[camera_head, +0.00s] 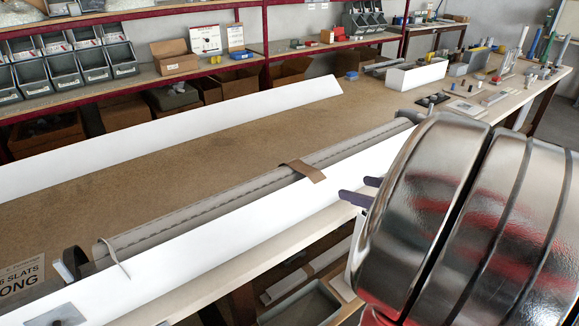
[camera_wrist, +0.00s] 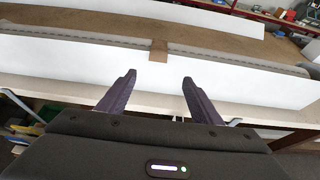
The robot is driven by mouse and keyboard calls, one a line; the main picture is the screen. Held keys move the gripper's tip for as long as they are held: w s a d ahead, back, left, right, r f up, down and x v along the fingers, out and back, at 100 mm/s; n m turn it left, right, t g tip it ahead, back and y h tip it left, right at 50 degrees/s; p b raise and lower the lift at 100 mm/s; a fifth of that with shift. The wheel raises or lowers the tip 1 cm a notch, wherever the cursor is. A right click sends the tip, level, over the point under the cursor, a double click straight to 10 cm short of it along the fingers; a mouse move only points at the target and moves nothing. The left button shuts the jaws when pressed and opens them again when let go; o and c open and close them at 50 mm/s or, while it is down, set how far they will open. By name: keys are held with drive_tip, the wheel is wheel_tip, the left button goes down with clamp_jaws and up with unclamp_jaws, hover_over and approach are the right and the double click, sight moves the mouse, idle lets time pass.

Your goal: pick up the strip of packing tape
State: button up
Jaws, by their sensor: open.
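The strip of packing tape (camera_head: 304,170) is a short brown piece lying across the top edge of the near white profile (camera_head: 230,225) and the grey slatted bundle behind it. In the wrist view the tape (camera_wrist: 158,51) hangs over the white face, straight ahead between my fingers. My gripper (camera_wrist: 158,80) is open and empty, with its two dark purple fingers apart and short of the tape. In the head view the fingertips of my gripper (camera_head: 357,190) show to the right of and a little below the tape, and my arm's shiny link hides the rest.
A second long white profile (camera_head: 170,135) lies farther back on the brown bench top (camera_head: 250,140). Shelves with grey bins (camera_head: 65,68) stand behind. A white box (camera_head: 415,76) and small tools sit at the far right. A grey tray (camera_head: 300,303) is below the bench's front edge.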

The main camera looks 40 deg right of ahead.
approach(318, 178)
drive_tip(key=shift+w+d+f, duration=0.15)
drive_tip(key=shift+w+f, duration=0.2)
drive_tip(key=shift+w, duration=0.25)
drive_tip(key=shift+w+d+f, duration=0.15)
drive_tip(key=shift+w+f, duration=0.15)
drive_tip(key=shift+w, duration=0.3)
drive_tip(key=shift+w, duration=0.15)
drive_tip(key=shift+a+x, duration=0.2)
drive_tip(key=shift+x, duration=2.25)
drive_tip(key=c, duration=1.1)
drive_tip(key=shift+r, duration=0.15)
wheel_tip(318, 178, up, 10)
drive_tip(key=shift+f, duration=0.15)
